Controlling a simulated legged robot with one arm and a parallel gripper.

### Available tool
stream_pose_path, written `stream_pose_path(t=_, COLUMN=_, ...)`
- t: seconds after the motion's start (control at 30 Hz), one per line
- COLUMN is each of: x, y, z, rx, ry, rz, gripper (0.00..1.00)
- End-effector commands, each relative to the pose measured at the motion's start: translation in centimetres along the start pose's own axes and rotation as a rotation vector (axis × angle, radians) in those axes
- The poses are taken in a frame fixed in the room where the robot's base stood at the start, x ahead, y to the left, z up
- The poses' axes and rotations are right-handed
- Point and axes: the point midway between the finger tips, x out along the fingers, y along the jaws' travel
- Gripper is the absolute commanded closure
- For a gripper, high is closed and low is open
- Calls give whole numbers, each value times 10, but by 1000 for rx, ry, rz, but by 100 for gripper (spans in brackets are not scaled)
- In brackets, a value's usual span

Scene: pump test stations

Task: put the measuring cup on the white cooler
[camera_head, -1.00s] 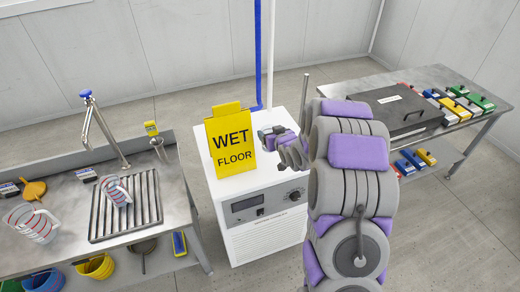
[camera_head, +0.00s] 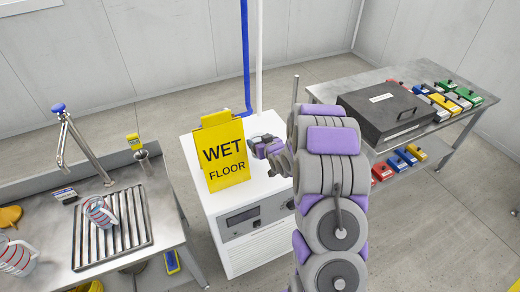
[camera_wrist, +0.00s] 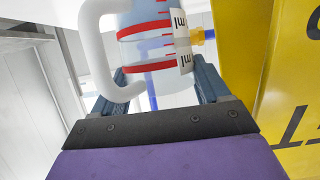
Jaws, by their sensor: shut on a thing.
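A clear measuring cup with red marks and a white handle (camera_wrist: 150,35) is between the fingers of my gripper (camera_wrist: 160,85) in the wrist view; the gripper is shut on it. In the head view my gripper (camera_head: 265,149) is over the white cooler, just right of the wet floor sign, and I cannot make out the held cup there. The white cooler (camera_head: 262,248) has a dark display and a knob on its front. Whether the cup touches its top cannot be told. Other measuring cups are at left: one on the drain rack (camera_head: 98,212), one at the edge (camera_head: 14,257).
The yellow wet floor sign (camera_head: 224,157) stands on the cooler, close beside my gripper. A metal sink bench (camera_head: 162,196) with a tap (camera_head: 80,143) is left. A table (camera_head: 345,68) at right holds a black case (camera_head: 388,108) and colored blocks.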

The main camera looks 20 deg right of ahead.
Motion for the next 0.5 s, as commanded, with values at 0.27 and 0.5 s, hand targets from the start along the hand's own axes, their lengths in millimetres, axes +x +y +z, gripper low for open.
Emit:
stream_pose_path(t=0.27, x=13, y=2, z=31, rx=2, ry=-2, rz=-1, gripper=59)
stream_pose_path(t=0.5, x=13, y=2, z=31, rx=2, ry=0, rz=0, gripper=59)
